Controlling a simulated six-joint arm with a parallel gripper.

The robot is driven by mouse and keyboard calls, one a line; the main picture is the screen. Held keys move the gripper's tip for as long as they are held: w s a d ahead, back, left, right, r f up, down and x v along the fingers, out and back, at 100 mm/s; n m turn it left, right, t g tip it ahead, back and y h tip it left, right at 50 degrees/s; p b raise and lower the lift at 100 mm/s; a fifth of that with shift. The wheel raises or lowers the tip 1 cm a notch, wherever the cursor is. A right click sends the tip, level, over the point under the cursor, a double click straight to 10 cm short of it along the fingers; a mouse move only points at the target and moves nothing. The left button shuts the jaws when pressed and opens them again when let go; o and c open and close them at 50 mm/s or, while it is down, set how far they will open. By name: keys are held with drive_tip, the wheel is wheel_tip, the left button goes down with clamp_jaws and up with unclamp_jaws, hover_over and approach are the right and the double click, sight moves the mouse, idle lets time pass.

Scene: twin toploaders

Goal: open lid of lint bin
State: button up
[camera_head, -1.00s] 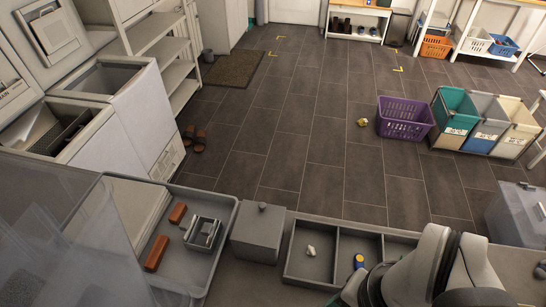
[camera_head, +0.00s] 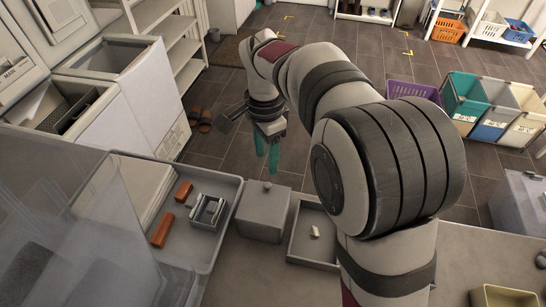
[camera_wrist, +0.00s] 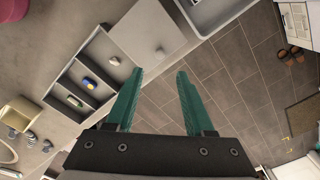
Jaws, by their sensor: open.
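The lint bin appears to be the grey square box (camera_head: 263,217) on the counter, with a small knob (camera_head: 268,186) on its flat lid. The lid looks shut. In the wrist view the box (camera_wrist: 147,34) is at the top, with its knob (camera_wrist: 160,50) just beyond the fingertips in the picture. My gripper (camera_head: 267,162) points down with teal fingers, behind and above the box in the head view. In the wrist view its fingers (camera_wrist: 160,73) are apart with nothing between them.
Left of the box is a grey tray (camera_head: 228,215) holding red-brown blocks (camera_head: 161,230) and a metal fixture (camera_head: 207,212). Right of it is a divided tray (camera_head: 300,246) with small items, partly hidden by my arm. A clear panel stands at the left.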

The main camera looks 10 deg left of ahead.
sight(267, 185)
wheel_tip(267, 185, down, 9)
drive_tip(key=shift+f, duration=0.1)
clamp_jaws()
idle(1.4)
